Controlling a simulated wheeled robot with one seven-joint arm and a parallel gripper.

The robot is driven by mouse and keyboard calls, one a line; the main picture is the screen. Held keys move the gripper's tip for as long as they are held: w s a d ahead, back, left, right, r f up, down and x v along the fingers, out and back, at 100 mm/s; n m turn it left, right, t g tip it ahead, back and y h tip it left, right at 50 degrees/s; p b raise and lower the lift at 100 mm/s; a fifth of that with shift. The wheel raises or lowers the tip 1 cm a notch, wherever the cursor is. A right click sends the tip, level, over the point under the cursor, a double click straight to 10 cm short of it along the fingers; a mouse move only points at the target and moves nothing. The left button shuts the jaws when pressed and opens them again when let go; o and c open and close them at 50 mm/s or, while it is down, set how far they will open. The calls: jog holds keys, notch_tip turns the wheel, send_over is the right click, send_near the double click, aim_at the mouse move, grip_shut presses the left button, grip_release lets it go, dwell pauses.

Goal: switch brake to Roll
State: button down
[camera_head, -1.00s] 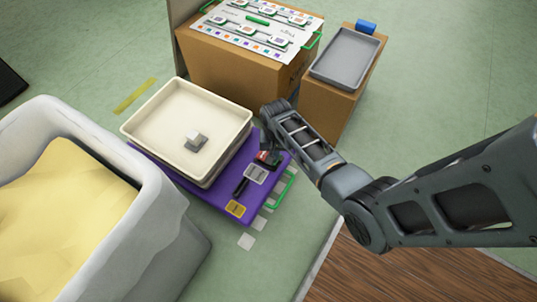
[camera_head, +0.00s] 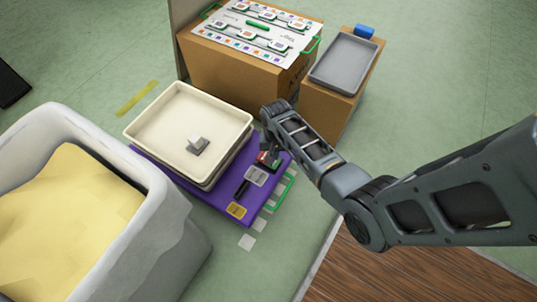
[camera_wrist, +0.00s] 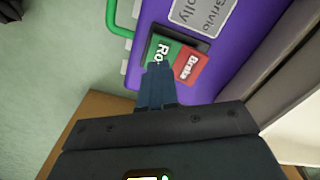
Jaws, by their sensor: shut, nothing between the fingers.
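The brake switch shows in the wrist view as a green half marked "Ro..." (camera_wrist: 160,47) and a red half marked "Brake" (camera_wrist: 191,66), on the purple trolley base (camera_wrist: 236,50). My gripper (camera_wrist: 157,68) is shut and empty, its fingertips over the lower edge of the green half, covering part of its lettering. I cannot tell whether the tips touch it. In the head view my gripper (camera_head: 270,156) is at the right side of the purple base (camera_head: 205,200), where the switch's red part (camera_head: 263,157) shows small beside it.
A cream tray (camera_head: 160,115) with a small grey object (camera_head: 197,145) sits on the purple base. A green handle (camera_head: 283,192) is on its right edge. Cardboard boxes (camera_head: 225,70) stand behind, one bearing a grey tray (camera_head: 342,60). A large grey bin (camera_head: 150,235) is at left.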

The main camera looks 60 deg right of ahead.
notch_tip(320, 180, up, 5)
jog(key=p, duration=0.4)
jog(key=shift+f, duration=0.2)
dwell(0.4)
